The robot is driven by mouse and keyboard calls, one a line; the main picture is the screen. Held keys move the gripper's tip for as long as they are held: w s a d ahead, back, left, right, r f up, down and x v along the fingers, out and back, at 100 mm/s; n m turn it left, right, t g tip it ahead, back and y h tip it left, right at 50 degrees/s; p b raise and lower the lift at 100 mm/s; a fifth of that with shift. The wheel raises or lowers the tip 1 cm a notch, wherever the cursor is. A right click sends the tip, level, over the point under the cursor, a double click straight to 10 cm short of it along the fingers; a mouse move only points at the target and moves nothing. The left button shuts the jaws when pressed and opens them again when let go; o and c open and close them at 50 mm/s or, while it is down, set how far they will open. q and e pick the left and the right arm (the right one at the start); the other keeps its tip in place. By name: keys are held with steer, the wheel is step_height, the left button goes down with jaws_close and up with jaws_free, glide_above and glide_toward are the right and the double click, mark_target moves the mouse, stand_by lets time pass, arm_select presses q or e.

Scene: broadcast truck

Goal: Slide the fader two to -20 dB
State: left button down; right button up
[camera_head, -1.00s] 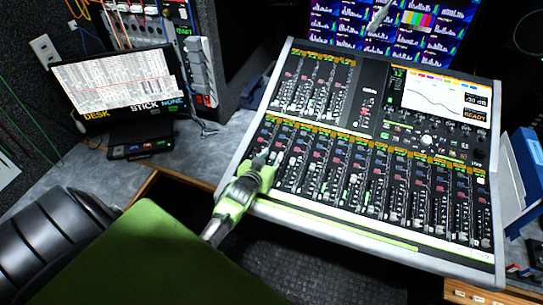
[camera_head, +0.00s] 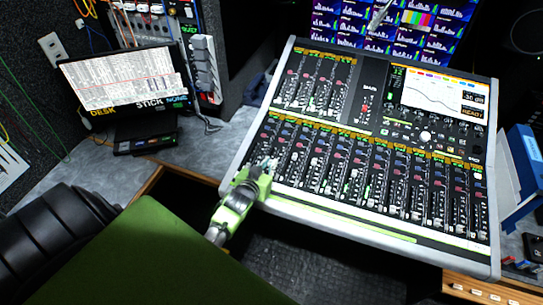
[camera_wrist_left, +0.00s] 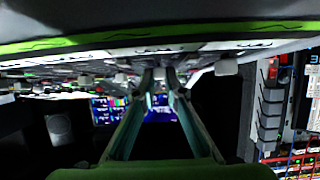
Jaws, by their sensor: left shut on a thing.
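The mixing console (camera_head: 365,222) fills the right half of the head view, with a lower row of several faders. My left gripper (camera_head: 266,167) is over the lower left faders, near the console's front edge. Its fingertips are closed at a fader cap, which they mostly hide; I cannot read which fader number it is. In the left wrist view the gripper fingers (camera_wrist_left: 160,77) come together among white fader caps, seen upside down. A readout (camera_head: 474,98) on the console screen looks like -30 dB, with small text under it. My right gripper is not in view.
A monitor (camera_head: 122,78) labelled DESK, STICK and NONE stands on the grey desk at left. A patch rack (camera_head: 150,30) with cables is behind it. Multiview screens (camera_head: 390,35) stand behind the console. A blue binder (camera_head: 525,165) is close to its right side.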

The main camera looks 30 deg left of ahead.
arm_select(q)
steer(key=shift+s+d+r, duration=0.1)
steer(key=shift+s+r, duration=0.05)
steer(key=shift+s, duration=0.25)
steer(key=shift+w, duration=0.3)
steer(key=c, duration=2.1)
jaws_free()
steer(key=shift+w+f, duration=0.2)
steer(key=shift+s, duration=0.15)
steer(key=shift+s+r, duration=0.1)
steer(key=shift+s, duration=0.05)
steer(key=v, duration=1.1)
steer(key=shift+s+d+r, duration=0.1)
steer(key=shift+s+r, duration=0.05)
steer(key=shift+s, duration=0.2)
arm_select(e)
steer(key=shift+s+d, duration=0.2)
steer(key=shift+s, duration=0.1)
